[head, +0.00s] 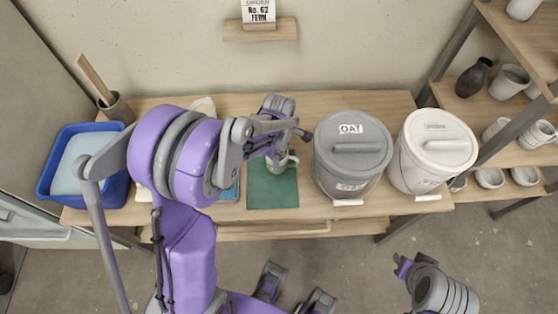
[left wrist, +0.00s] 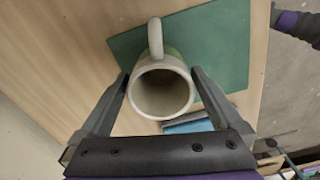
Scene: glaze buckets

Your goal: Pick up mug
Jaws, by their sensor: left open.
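The mug (left wrist: 160,92) is cream with some green on its side. In the left wrist view I look into its open mouth, and its handle points up in the picture, over the green mat. In the head view the mug (head: 284,166) shows in part on the mat, partly covered by my left arm. My left gripper (left wrist: 160,74) is open, with one finger on each side of the mug. I cannot tell whether the fingers touch it.
The green mat (head: 272,194) lies on the wooden bench. Right of it stand a grey lidded bucket (head: 352,165) labelled OAT and a white lidded bucket (head: 433,150). A blue tub (head: 55,182) stands at the left end. Shelves with pots are at the right.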

